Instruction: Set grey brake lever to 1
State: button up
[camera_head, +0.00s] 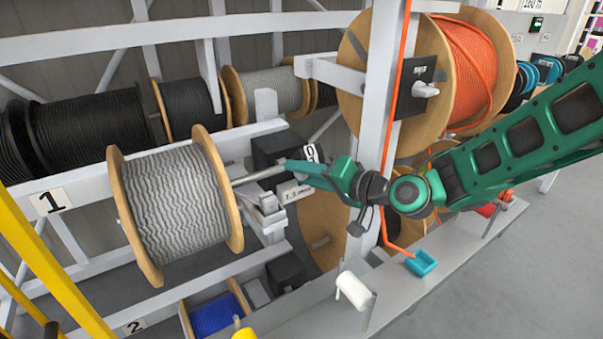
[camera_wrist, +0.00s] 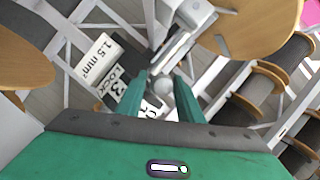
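The grey cable reel (camera_head: 178,200), with wooden flanges, sits on its axle at the rack position marked 1. My gripper (camera_head: 288,165) is at this box. In the wrist view its green fingers (camera_wrist: 162,80) are apart, with a round grey knob (camera_wrist: 163,88), apparently the brake lever's end, between them. I cannot tell whether they touch it. My gripper hides the lever in the head view.
A blue reel (camera_head: 214,315) is below. Floor is clear at right.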

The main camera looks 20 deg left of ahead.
grip_shut()
jog(key=shift+w+a+r, duration=0.1)
jog(key=shift+w+r, duration=0.1)
jog(key=shift+r, duration=0.4)
grip_release()
jog(key=v, duration=1)
jog(key=shift+s+d, duration=0.2)
jog(key=shift+d, duration=0.15)
